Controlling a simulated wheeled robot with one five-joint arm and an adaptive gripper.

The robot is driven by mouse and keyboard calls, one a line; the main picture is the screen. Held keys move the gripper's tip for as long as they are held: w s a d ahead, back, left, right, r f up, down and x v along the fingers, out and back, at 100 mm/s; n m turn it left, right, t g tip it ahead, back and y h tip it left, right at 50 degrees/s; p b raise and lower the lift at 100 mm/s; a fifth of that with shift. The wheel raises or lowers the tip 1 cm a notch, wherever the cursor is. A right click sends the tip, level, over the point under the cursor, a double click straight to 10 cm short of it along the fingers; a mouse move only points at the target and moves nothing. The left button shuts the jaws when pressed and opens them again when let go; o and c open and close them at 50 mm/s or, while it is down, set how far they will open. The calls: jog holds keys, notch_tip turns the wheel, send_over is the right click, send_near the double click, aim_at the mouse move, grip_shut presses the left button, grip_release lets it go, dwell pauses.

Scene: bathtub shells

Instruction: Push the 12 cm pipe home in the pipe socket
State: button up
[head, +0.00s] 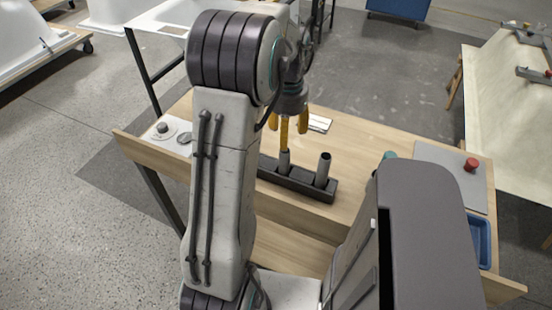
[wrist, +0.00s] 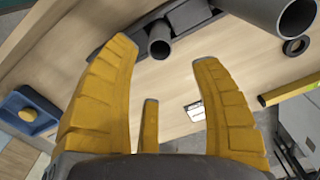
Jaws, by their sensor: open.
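Two grey pipes stand upright side by side in a long dark holder (head: 298,182) on the wooden table. The left pipe (head: 284,162) is below my gripper (head: 287,134); the right pipe (head: 322,168) stands apart from it. In the wrist view, a narrower-looking pipe (wrist: 159,46) shows beyond the yellow fingers, and a larger-looking pipe (wrist: 272,16) is at the upper right. My gripper (wrist: 162,58) is open, with nothing between its fingers. I cannot tell which pipe is the 12 cm one, or how deep either sits, as the holder hides their lower ends.
A grey panel with a red button (head: 471,164) is at the table's right, above a blue tray (head: 481,238). The wrist view shows a black ring (wrist: 296,46) and a yellow bar (wrist: 290,92).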

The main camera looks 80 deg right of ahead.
aim_at(285, 152)
jog(key=shift+w+a+f, duration=0.1)
jog(key=shift+f, duration=3.35)
jog(key=shift+c, duration=0.2)
grip_shut()
